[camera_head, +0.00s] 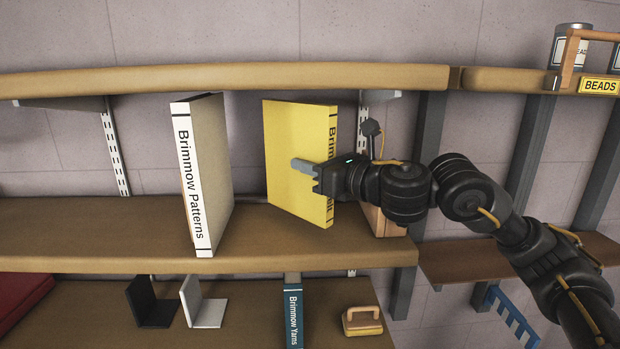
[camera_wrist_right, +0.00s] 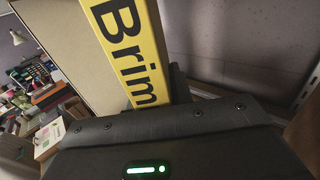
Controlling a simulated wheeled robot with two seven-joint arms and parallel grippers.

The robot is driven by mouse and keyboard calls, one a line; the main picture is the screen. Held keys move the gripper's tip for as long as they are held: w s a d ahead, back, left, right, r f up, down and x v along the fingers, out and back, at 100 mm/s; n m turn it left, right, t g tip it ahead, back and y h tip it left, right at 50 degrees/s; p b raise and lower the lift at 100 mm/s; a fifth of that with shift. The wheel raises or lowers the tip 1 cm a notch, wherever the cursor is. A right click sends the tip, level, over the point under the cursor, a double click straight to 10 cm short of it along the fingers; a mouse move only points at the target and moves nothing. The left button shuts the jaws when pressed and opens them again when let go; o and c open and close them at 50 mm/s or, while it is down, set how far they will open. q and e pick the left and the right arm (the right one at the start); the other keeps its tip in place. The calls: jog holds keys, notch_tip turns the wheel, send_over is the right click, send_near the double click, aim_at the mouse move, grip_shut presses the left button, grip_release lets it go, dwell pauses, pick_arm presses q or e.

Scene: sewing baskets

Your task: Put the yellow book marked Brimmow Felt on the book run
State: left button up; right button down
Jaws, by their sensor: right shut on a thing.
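The yellow book (camera_head: 290,150), its dark spine lettering partly covered by my gripper, is upright over the middle shelf, slightly turned. My right gripper (camera_head: 310,168) is shut on it near mid-height, from the right. In the right wrist view the yellow spine (camera_wrist_right: 125,50) shows "Brim" and rises from between the jaws. I cannot tell whether its bottom edge touches the shelf. A white-spined book marked Brimmow Patterns (camera_head: 195,180) stands to its left on the same shelf, with a gap between them. My left gripper is not in view.
The middle shelf (camera_head: 90,230) is bare left of the white-spined book. A wooden block (camera_head: 384,222) is partly hidden behind my right arm. Below are black (camera_head: 150,303) and white (camera_head: 203,303) bookends, a blue Brimmow Yarns book (camera_head: 293,315) and a wooden-handled object (camera_head: 361,321). The upper shelf (camera_head: 230,77) hangs above.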

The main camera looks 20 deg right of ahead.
aim_at(310, 182)
notch_tip(310, 182, down, 3)
jog(key=shift+d+f+p, duration=0.1)
jog(key=shift+p, duration=0.35)
jog(key=shift+s+f+b, duration=0.1)
jog(key=shift+f+b, duration=0.15)
jog(key=shift+b, duration=0.1)
jog(key=c, duration=1.2)
grip_release()
jog(key=shift+c, duration=0.2)
